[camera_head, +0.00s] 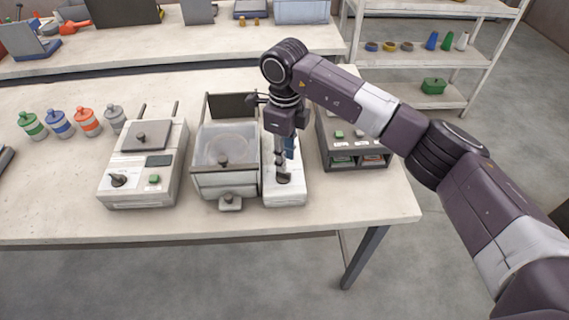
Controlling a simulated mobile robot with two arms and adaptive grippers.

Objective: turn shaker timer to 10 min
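My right gripper (283,174) points down over a narrow white device (285,196) near the front of the table. Its fingertips are at or just above the top of this device. A dark part there may be a knob or the fingertips, and I cannot tell if they touch or grip anything. The arm and gripper hide much of the device's top. I cannot make out a timer scale or its reading. Another white machine (138,196) on the left has a black knob (118,180), a dark display and a green button. My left gripper is out of view.
A clear-walled box machine (226,180) stands close on the left of the gripper. A grey panel unit (357,152) with green buttons stands on the right. Several colored bottles (60,124) stand at the left. The table's front strip (330,214) is clear. Shelves stand behind right.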

